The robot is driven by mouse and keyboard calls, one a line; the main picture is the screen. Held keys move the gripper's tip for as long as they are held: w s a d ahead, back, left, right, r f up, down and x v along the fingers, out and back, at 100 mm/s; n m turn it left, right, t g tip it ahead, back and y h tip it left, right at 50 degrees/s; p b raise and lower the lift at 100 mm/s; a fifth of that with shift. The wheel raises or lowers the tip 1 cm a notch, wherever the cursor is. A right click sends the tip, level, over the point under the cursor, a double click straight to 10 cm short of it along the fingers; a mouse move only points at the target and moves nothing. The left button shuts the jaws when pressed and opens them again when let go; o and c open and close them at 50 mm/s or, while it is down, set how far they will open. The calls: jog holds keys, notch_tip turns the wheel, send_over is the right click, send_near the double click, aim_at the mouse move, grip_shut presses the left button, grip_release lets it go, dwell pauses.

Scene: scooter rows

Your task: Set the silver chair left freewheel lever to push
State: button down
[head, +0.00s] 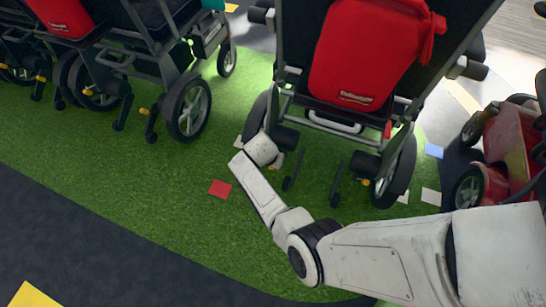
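The chair in the middle (340,128), with a grey frame, is seen from behind; I take it for the silver chair. A red backpack (362,52) hangs on its back. Its left rear wheel (257,115) is partly covered by the end of my arm. A small yellow lever (365,182) shows beside its right rear wheel (399,172). The matching left lever is hidden, and its setting cannot be seen. My gripper (262,150) is low beside the left rear wheel; its fingers are hidden, and I cannot tell whether it touches anything.
More wheelchairs (185,105) with yellow levers stand at the left. A red scooter (500,150) stands close on the right. Two thin anti-tip bars (334,188) stick out behind the middle chair. A red square (220,188) lies on the green turf (130,190), which is open at the left front.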

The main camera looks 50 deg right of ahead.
jog(key=shift+a+f, duration=0.2)
jog(key=shift+f, duration=0.2)
jog(key=shift+d, duration=0.1)
dwell(0.4)
